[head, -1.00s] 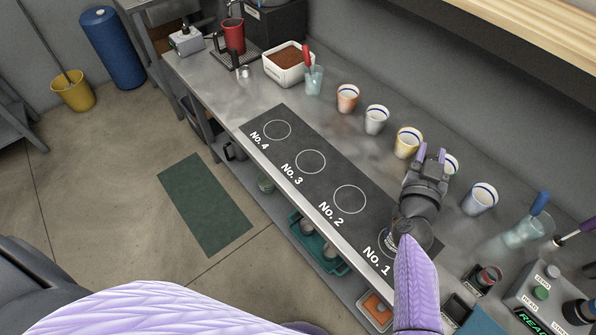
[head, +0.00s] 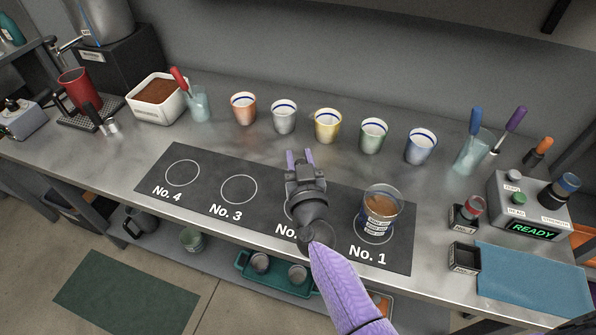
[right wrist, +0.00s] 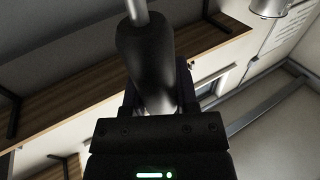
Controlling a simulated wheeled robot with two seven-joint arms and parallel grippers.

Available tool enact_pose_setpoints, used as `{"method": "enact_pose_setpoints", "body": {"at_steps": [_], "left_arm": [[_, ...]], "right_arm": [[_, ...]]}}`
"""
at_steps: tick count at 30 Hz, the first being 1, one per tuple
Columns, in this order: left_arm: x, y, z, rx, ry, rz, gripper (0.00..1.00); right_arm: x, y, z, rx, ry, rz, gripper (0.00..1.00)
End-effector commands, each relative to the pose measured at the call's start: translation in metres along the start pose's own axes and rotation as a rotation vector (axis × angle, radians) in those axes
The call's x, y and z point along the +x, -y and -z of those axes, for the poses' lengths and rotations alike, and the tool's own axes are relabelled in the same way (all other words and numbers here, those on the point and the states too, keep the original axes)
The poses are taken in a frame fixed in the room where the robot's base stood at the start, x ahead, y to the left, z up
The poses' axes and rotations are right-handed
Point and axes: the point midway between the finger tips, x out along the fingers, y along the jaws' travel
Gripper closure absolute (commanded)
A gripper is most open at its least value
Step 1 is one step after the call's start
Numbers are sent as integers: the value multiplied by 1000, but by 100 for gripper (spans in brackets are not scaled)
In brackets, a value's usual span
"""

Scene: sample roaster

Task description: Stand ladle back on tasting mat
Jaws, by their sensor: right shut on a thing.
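My right gripper (head: 300,158) is above the black tasting mat (head: 225,215), over its No. 2 circle, with the fingers pointing toward the row of cups. In the right wrist view the jaws are shut on a thick black handle with a grey metal shaft, which looks like the ladle (right wrist: 146,62). The far end of the shaft leaves the top of that view. In the head view I cannot make out the ladle; the gripper hides it. A glass with brown contents (head: 381,205) stands on the No. 1 circle. Circles No. 3 and No. 4 are bare. My left gripper is not in view.
Several cups stand behind the mat, including orange (head: 243,108), yellow (head: 327,126) and blue (head: 420,147) ones. A white tub of brown grounds (head: 157,100) is at the left. A control box (head: 525,205) and blue cloth (head: 530,275) are at the right.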

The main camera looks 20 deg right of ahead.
Motion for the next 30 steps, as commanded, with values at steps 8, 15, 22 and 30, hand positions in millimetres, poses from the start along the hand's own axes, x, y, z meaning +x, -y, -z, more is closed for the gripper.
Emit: {"method": "enact_pose_setpoints", "body": {"at_steps": [8,15,22,30], "left_arm": [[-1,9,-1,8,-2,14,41],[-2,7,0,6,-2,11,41],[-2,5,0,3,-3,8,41],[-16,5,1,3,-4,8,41]], "right_arm": [[0,0,0,0,1,1,100],[0,0,0,1,2,1,28],[0,0,1,1,1,1,28],[-46,0,4,0,6,1,28]]}}
